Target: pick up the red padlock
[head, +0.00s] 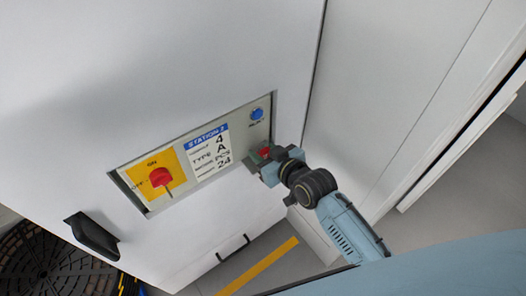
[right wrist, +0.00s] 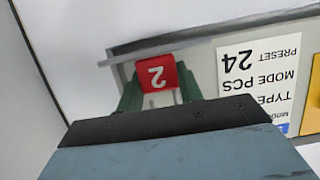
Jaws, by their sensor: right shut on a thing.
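The red padlock (right wrist: 157,76) has a white 2 on its face, upside down in the right wrist view. My right gripper (right wrist: 160,95) is shut on it, with a finger on each side of its body. Its grey shackle shows below the red body in that view. In the head view, the padlock (head: 264,152) is a small red patch between the fingers of my right gripper (head: 262,158), at the lower right end of the recessed panel. I cannot tell whether the padlock touches the panel's ledge. My left gripper is not in view.
The recessed panel (head: 204,118) on the white cabinet (head: 180,60) carries a red rotary switch (head: 160,178) on a yellow plate, a station label (head: 211,150) and a blue button (head: 257,114). A black handle (head: 92,236) juts out at lower left. A yellow floor stripe (head: 258,266) lies below.

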